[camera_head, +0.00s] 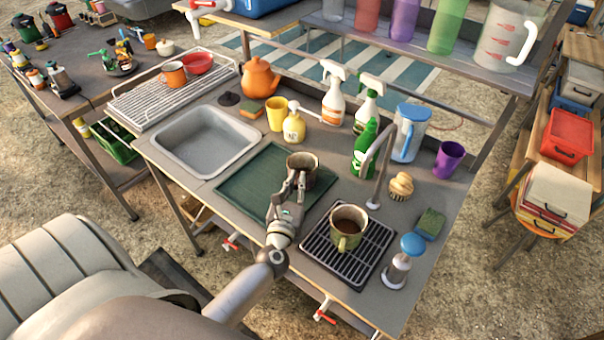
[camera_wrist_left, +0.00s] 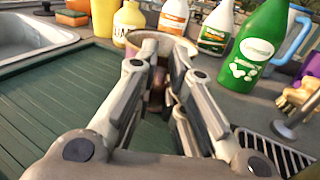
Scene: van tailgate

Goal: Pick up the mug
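A mug with a pale rim and brownish body (camera_head: 303,165) stands upright on the green drain mat (camera_head: 240,186). My left gripper (camera_head: 295,178) is at the mug's near side, fingers pointing at it. In the left wrist view the fingertips (camera_wrist_left: 160,70) are parted, with a narrow gap between them. The mug (camera_wrist_left: 165,42) shows behind and between them; its handle is mostly hidden, and I cannot tell whether the fingers touch it. A second mug, green with dark liquid (camera_head: 346,228), stands on the black grate (camera_head: 318,250). My right gripper is not in view.
Behind the mug stand a yellow cup (camera_head: 276,113), a yellow bottle (camera_head: 294,128), spray bottles (camera_head: 333,103) and a green bottle (camera_head: 364,148). A curved tap (camera_head: 381,165) rises to the right. The sink (camera_head: 205,140) is to the left. The mat's left part is clear.

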